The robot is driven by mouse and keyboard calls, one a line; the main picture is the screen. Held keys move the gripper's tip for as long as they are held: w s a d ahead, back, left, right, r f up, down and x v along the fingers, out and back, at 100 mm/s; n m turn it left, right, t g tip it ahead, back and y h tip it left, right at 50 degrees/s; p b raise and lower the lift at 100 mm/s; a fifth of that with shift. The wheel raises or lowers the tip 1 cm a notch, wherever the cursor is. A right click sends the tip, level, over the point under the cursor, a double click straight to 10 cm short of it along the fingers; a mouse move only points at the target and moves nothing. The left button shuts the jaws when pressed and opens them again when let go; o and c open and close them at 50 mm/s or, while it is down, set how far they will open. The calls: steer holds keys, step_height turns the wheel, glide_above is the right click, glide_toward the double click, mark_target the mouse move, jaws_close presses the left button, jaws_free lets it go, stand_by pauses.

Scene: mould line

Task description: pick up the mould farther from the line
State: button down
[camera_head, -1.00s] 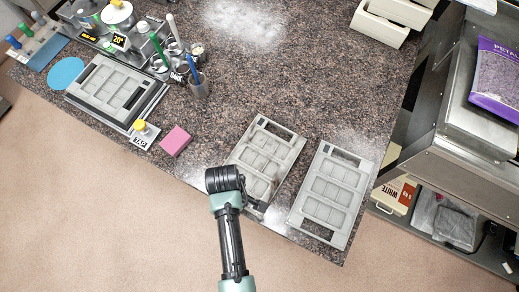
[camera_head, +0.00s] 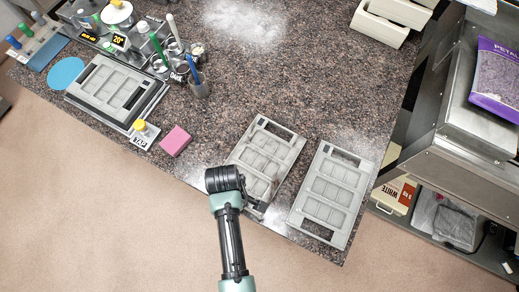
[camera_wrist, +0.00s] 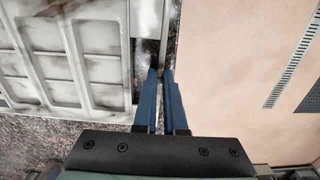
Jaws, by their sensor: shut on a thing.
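Two pale grey moulds with recessed cells and end slots lie side by side on the speckled counter. The left mould (camera_head: 268,150) is dusty with white powder, and my gripper (camera_head: 259,211) is at its near end, partly hidden by my wrist. The right mould (camera_head: 333,188) lies apart from it, untouched. In the wrist view my gripper (camera_wrist: 160,72) has its two blue fingers close together on the narrow end rail of the left mould (camera_wrist: 70,65), beside the dark end slot. I cannot see whether the mould is clear of the counter.
Another mould (camera_head: 109,91) lies at the left beside a station of pens and cups (camera_head: 165,55). A pink block (camera_head: 175,141) and a yellow-knobbed label stand (camera_head: 143,132) are near the front edge. Pale bins (camera_head: 380,25) stand at the back. A metal cabinet (camera_head: 465,130) is right; the counter's middle is clear.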

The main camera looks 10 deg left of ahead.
steer(key=shift+r, duration=0.15)
step_height(320, 180, up, 14)
steer(key=p, duration=0.4)
stand_by(0.8)
